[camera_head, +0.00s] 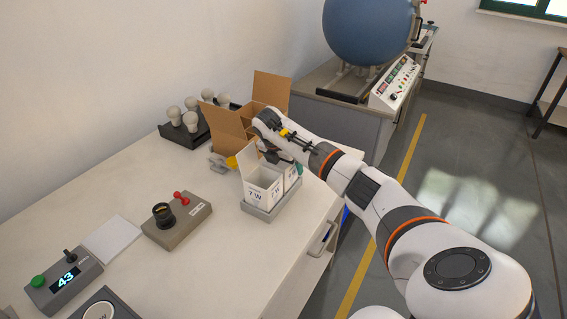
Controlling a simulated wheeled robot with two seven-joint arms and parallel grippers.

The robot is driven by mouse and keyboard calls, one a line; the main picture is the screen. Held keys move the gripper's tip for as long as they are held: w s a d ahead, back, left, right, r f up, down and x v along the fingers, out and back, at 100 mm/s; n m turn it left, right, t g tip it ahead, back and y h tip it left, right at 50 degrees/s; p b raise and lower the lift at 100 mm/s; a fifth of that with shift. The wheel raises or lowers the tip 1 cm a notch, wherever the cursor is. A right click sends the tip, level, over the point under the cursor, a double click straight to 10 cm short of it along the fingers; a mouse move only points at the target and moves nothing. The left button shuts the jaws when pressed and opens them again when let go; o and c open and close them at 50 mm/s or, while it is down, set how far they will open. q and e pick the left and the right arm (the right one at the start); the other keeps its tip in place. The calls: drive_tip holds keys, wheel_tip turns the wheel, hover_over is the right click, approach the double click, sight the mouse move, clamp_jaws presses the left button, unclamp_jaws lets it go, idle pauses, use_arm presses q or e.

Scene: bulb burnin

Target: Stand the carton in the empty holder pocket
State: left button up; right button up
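A white carton (263,188) marked "7 W" stands upright with its lid flap raised, in the low grey holder (262,212) near the table's right edge. A second white carton part (291,178) shows just behind and right of it, at the holder's other end; I cannot tell whether it is seated in a pocket. My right arm comes in from the right, and its dark gripper (279,157) is right above and behind the cartons. Its fingertips are small and partly hidden, so I cannot tell whether they grip anything. My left gripper is out of view.
An open brown cardboard box (232,122) and a dark rack of white bulbs (186,131) stand behind. A socket block (177,220) with a red knob, a white pad (112,238) and a display box reading 43 (65,280) lie left. The table's front middle is clear.

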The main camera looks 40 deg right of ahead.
drive_tip(key=shift+a+r, duration=0.15)
drive_tip(key=shift+r, duration=0.35)
drive_tip(key=b+v, duration=0.1)
drive_tip(key=v, duration=1)
drive_tip(key=shift+s+a+b, duration=0.1)
drive_tip(key=shift+b, duration=0.25)
drive_tip(key=shift+f, duration=0.1)
idle(0.5)
